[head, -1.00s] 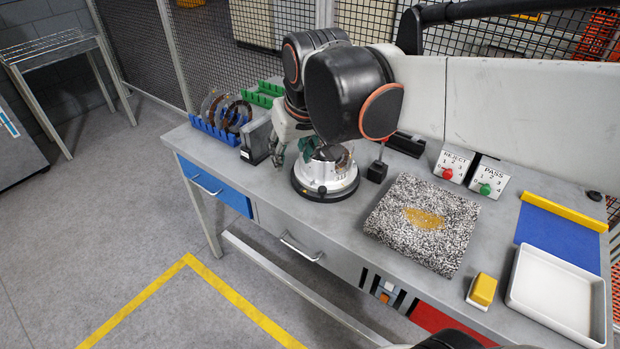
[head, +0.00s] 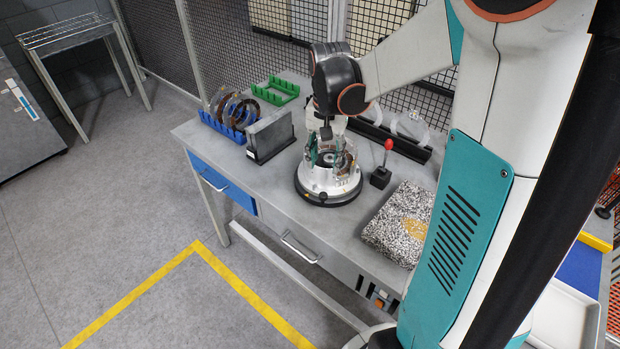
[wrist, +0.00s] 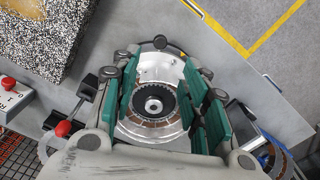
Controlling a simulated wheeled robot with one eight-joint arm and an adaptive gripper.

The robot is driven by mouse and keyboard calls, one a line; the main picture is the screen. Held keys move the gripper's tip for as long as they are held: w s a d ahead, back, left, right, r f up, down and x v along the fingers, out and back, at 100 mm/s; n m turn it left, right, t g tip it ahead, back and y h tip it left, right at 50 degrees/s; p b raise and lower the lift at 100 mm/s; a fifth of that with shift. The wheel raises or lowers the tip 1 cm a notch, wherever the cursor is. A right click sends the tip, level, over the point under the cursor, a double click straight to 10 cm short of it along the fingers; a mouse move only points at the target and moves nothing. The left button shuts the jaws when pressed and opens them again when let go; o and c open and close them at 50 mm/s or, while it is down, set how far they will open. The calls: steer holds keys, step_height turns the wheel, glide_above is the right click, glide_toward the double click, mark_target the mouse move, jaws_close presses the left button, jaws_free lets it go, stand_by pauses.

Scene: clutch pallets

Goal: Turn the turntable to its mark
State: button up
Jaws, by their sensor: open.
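The turntable is a pale round fixture on a black base (head: 327,200), standing on the workbench in the head view. In the wrist view the turntable (wrist: 158,72) lies straight below, with a dark toothed ring and hub at its centre and a copper-brown ring around it. My gripper (head: 326,155) points down over the turntable. In the wrist view my gripper (wrist: 165,100) is open, its green-padded fingers on both sides of the hub. I cannot tell whether the pads touch the turntable. The mark cannot be made out.
A red-knobbed lever (head: 388,147) stands just right of the turntable. A grey holder (head: 270,136) and a blue rack of discs (head: 222,127) stand left, a green tray (head: 275,91) behind. My arm hides much of the bench's right side.

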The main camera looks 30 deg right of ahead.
mark_target(323, 194)
step_height(323, 194, down, 13)
steer(key=b, duration=0.3)
steer(key=shift+r, duration=0.1)
jaws_close()
